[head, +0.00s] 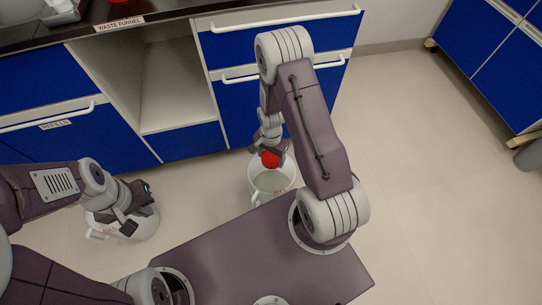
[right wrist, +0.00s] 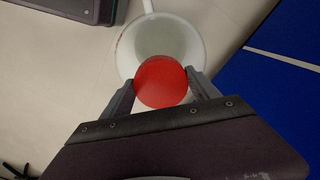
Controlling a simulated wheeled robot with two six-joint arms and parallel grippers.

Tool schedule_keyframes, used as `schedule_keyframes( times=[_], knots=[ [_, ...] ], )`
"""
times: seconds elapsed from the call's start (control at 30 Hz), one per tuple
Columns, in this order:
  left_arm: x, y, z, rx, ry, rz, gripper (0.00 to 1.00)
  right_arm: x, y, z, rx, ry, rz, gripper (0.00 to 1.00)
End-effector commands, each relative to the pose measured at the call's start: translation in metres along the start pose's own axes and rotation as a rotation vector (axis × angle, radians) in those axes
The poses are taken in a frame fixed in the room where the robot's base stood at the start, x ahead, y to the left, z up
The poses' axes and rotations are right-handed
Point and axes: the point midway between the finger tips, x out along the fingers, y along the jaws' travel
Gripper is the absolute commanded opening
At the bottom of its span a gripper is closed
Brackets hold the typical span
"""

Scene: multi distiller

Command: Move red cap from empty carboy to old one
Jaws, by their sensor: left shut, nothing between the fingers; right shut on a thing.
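The red cap (right wrist: 162,82) is between the fingers of my right gripper (right wrist: 160,88), which is shut on it. In the head view the red cap (head: 270,159) and my right gripper (head: 268,150) are above a white carboy (head: 257,187) on the floor. In the right wrist view the open mouth of that carboy (right wrist: 200,52) shows behind the cap. Another white carboy (head: 140,225) stands on the floor at the left. My left gripper (head: 134,205) is shut and empty above this left carboy and hides part of it, including its mouth.
Blue cabinets (head: 238,110) with white handles line the back, with an open bay (head: 165,85) and a black worktop (head: 60,38) labelled "waste funnel". Another blue cabinet (head: 510,70) stands at the right. The floor (head: 430,200) on the right is clear.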

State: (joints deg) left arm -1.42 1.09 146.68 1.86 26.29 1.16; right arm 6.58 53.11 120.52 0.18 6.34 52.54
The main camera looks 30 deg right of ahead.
Motion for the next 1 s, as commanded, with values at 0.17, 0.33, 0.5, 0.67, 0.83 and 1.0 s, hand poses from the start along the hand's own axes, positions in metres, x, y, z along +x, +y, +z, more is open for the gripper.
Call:
schedule_keyframes(
  times=[0.17, 0.33, 0.5, 0.67, 0.83, 1.0],
  knots=[
    [0.003, 0.0, 0.0, 0.0, 0.0, 0.0, 0.0, 0.004, 0.0, 0.0, 0.0, 0.0, 0.0, 0.31],
    [0.005, 0.0, 0.001, 0.0, 0.0, 0.0, 0.0, 0.008, 0.0, 0.0, 0.0, 0.0, 0.0, 0.31],
    [0.007, 0.0, 0.001, 0.0, 0.0, 0.0, 0.0, 0.011, 0.0, 0.0, 0.0, 0.0, 0.0, 0.31],
    [0.009, 0.0, 0.001, 0.0, 0.0, 0.0, 0.0, 0.014, 0.0, 0.0, 0.0, 0.0, 0.0, 0.31],
    [0.009, 0.0, 0.001, 0.0, 0.0, 0.0, 0.0, 0.014, 0.0, 0.0, 0.0, 0.0, 0.0, 0.31],
    [0.009, 0.0, 0.001, 0.0, 0.0, 0.0, 0.0, 0.014, 0.0, 0.0, 0.0, 0.0, 0.0, 0.89]
  ],
)
